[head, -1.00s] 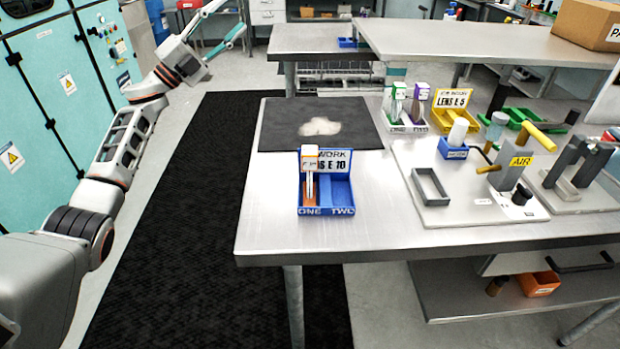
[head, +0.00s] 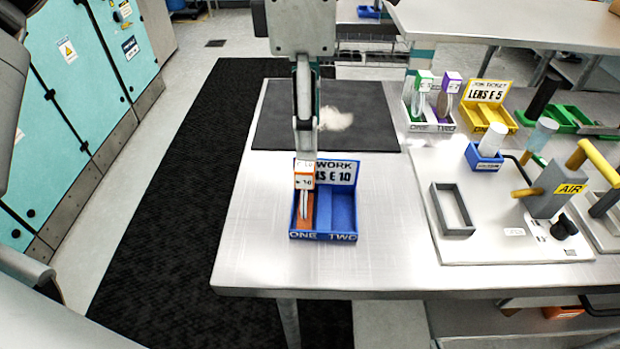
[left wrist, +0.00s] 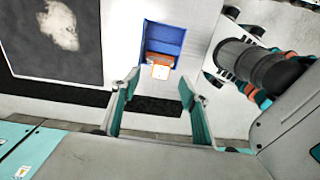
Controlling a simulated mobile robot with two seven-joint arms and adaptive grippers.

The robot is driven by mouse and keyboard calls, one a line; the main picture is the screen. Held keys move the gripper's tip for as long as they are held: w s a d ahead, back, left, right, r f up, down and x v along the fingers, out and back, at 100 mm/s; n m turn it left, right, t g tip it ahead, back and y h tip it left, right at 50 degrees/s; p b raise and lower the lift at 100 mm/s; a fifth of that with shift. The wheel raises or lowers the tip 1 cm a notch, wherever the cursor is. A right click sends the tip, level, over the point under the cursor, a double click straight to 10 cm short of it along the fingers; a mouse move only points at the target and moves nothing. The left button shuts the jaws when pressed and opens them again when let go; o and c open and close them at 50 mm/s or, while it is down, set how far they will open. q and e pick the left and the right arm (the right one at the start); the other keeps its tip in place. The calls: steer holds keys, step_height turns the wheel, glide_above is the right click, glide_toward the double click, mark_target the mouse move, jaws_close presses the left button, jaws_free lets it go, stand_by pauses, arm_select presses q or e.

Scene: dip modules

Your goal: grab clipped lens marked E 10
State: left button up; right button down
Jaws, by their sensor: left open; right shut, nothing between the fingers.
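The clipped lens has an orange-and-white clip (head: 304,181) with a small "10" on its face. It stands upright in the left compartment, ONE, of the blue tray (head: 325,237); the card behind reads "WORK" and "LENS E 10", partly covered. The thin lens hangs below the clip, seen edge-on. My left gripper (head: 304,152) points down just above and behind the clip in the head view, its fingers lined up one behind the other. In the left wrist view, the left gripper (left wrist: 160,87) is open, with the clip (left wrist: 160,72) beyond and between its fingertips. My right gripper is not visible.
Compartment TWO (head: 342,210) is empty. A dark mat (head: 275,128) with a pale cloth (head: 335,119) lies behind the tray. To the right stand a white tray (head: 432,126) with green and purple clips, a yellow LENS E 5 tray (head: 487,92) and an air fixture (head: 550,197).

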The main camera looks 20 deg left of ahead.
mark_target(305, 164)
arm_select(q)
steer(key=shift+a+f, duration=0.3)
steer(key=shift+f, duration=0.1)
steer(key=f+b, duration=0.1)
steer(key=f, duration=0.6)
steer(key=shift+s+f, duration=0.15)
steer(key=shift+s, duration=0.05)
jaws_close()
